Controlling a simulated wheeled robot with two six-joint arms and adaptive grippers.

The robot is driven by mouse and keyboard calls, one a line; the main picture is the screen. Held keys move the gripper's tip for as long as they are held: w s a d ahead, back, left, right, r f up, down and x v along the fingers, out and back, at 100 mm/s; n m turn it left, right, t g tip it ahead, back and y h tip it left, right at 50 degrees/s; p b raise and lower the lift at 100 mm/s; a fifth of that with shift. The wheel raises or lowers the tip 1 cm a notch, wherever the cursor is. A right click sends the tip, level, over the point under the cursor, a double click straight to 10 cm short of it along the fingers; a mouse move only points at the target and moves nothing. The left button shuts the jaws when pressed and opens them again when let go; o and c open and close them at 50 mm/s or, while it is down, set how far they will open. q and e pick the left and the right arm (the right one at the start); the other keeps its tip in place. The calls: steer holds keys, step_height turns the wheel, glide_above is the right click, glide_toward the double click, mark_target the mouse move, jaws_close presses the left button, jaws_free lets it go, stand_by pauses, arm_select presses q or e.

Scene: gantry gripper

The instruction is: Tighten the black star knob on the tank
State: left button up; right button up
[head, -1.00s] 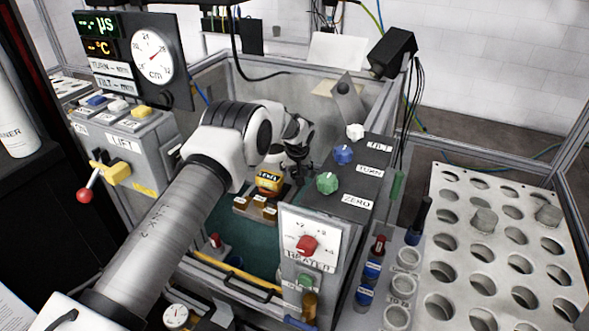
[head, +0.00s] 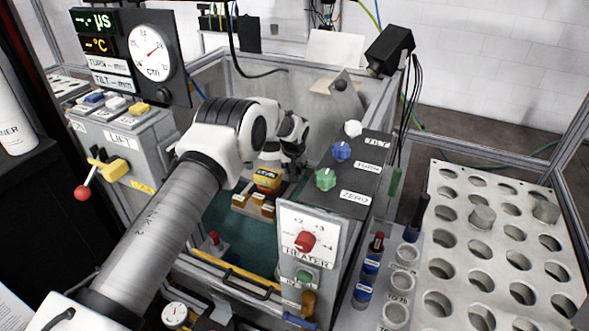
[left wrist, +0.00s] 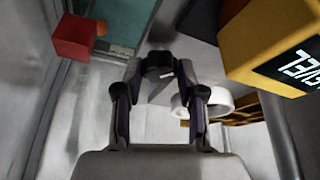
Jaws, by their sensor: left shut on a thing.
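My left arm (head: 160,235) reaches from the lower left over the tank (head: 217,92) in the head view, its wrist down inside near the far right wall. In the left wrist view my left gripper (left wrist: 160,72) has its fingertips closed on a dark piece, the black star knob (left wrist: 158,60). The knob's outline is mostly covered by the fingers, and its turn cannot be read. In the head view the knob is hidden behind the wrist. My right gripper is not in view.
A yellow level box (head: 267,180) stands close to the wrist; it also looms at the upper right in the wrist view (left wrist: 270,45). A console with green (head: 325,179), blue and white knobs is right of the arm. A red block (left wrist: 78,38) and white ring (left wrist: 218,102) are near the gripper.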

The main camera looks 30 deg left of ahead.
arm_select(q)
steer(key=m+b, duration=0.1)
steer(key=m+h+b, duration=0.1)
steer(key=m, duration=0.1)
steer(key=shift+a+f, duration=0.1)
steer(key=shift+f, duration=0.15)
steer(key=m+h+b, duration=0.1)
steer(key=m+b, duration=0.2)
steer(key=shift+a+f+m+h, duration=0.1)
steer(key=shift+m+h, duration=0.2)
steer(key=shift+m+h+b, duration=0.4)
steer(key=shift+m+b, duration=0.6)
steer(key=shift+m, duration=0.1)
steer(key=shift+a+r+m+h+b, duration=0.15)
steer(key=shift+m+b, duration=0.1)
steer(key=shift+m, duration=0.25)
steer(key=shift+d+r+m+h+b, duration=0.1)
steer(key=shift+m+h+b, duration=0.1)
steer(key=shift+m, duration=0.3)
steer(key=o, duration=1.1)
